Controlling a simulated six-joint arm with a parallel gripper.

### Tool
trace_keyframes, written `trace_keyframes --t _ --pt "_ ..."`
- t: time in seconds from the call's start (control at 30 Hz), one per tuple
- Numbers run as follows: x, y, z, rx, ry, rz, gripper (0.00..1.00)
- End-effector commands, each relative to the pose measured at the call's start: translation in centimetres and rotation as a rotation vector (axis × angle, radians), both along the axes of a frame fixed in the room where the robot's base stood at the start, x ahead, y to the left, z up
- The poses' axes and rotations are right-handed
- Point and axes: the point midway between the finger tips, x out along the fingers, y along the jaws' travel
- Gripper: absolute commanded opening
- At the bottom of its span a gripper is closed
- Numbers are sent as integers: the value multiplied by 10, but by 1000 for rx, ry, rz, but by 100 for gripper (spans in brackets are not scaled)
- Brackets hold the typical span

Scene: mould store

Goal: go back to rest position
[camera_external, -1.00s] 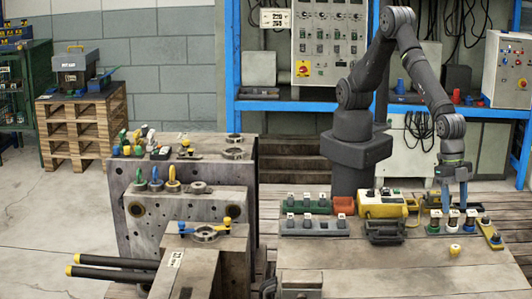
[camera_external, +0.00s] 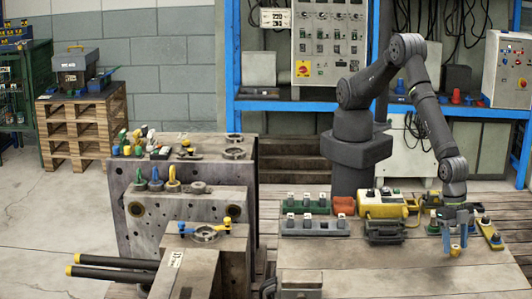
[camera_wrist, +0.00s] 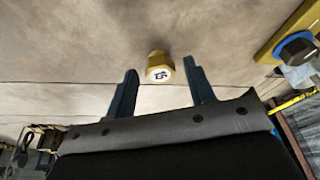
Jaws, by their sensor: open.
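My gripper (camera_external: 457,245) is low over the right part of the wooden table (camera_external: 375,275), with its fingers pointing down. In the wrist view my gripper (camera_wrist: 160,90) shows two blue fingers spread apart. A small yellow piece with a white marked top (camera_wrist: 159,68) stands on the table beyond and between the fingertips, with clear gaps on both sides. In the external view the yellow piece (camera_external: 455,251) is partly hidden by the fingers. I cannot tell how far above the table the fingertips are.
A yellow strip with dark knobs (camera_external: 490,232) lies just right of my gripper. A yellow box (camera_external: 380,207), a green rack (camera_external: 306,207) and a grey rack (camera_external: 314,226) stand to the left. Grey mould blocks (camera_external: 190,210) stand further left.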

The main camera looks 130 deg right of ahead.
Motion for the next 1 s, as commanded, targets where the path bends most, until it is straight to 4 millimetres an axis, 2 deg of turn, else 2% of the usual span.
trace_keyframes --t 0.03,0.1,0.3,0.63,0.8,1.0 --pt "1 2 11 7 -3 0 49" --pt "1 2 16 6 -3 0 49" --pt "1 1 22 5 -2 0 49" --pt "0 1 19 4 -2 0 49" --pt "0 0 0 1 0 0 49" --pt "-3 -8 35 8 -4 0 49"
